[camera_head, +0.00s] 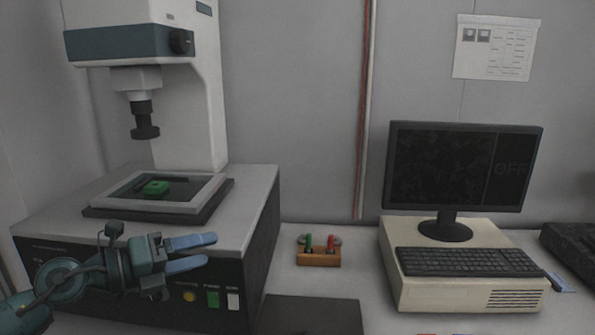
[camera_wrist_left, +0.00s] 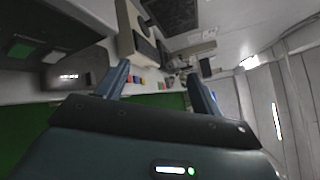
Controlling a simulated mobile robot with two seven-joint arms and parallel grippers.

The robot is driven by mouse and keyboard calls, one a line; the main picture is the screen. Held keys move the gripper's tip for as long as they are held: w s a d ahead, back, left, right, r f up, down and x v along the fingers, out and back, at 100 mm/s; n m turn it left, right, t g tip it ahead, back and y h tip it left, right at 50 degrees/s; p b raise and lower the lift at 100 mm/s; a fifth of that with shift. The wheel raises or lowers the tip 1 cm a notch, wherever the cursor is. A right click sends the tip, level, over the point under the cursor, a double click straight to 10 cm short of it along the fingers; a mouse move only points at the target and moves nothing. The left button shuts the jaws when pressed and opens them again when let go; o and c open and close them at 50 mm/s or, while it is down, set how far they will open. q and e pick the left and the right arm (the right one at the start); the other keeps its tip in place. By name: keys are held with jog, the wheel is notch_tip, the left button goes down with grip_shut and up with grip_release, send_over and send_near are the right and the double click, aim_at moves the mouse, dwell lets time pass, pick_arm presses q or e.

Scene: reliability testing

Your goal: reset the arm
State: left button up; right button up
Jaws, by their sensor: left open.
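My left gripper (camera_head: 190,252) is in front of the testing machine's base, at the lower left of the head view. Its two blue fingers are apart with nothing between them. In the left wrist view the open fingers (camera_wrist_left: 160,85) also show with empty space between them. The testing machine (camera_head: 190,90) stands at the left, and a green piece (camera_head: 155,188) lies on its stage (camera_head: 200,204). My right gripper is in neither view.
The machine's front has yellow, green and white buttons (camera_head: 212,299) close to my left gripper. A small orange holder (camera_head: 318,257) with red and green items stands on the table. A monitor (camera_head: 462,168), keyboard (camera_head: 468,262) and beige computer case (camera_head: 410,293) stand at right.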

pick_arm(q)
jog(key=s+d+f+n+y, duration=0.1)
jog(key=s+f+n+y, duration=0.2)
jog(key=s+f+n, duration=0.4)
jog(key=s+d+f+n+y+p, duration=0.1)
jog(key=s+f+n+y, duration=0.2)
jog(key=s+f+n, duration=0.4)
jog(key=s+d+f+n+y, duration=0.1)
jog(key=s+f+n+y, duration=0.2)
jog(key=s+f+n, duration=0.5)
notch_tip(320, 180, down, 10)
jog(key=n, duration=1)
jog(key=shift+d+r+t+y+p, duration=0.15)
jog(key=shift+d+t+y+p, duration=0.15)
jog(key=shift+y+p, duration=0.1)
jog(key=shift+a, duration=0.1)
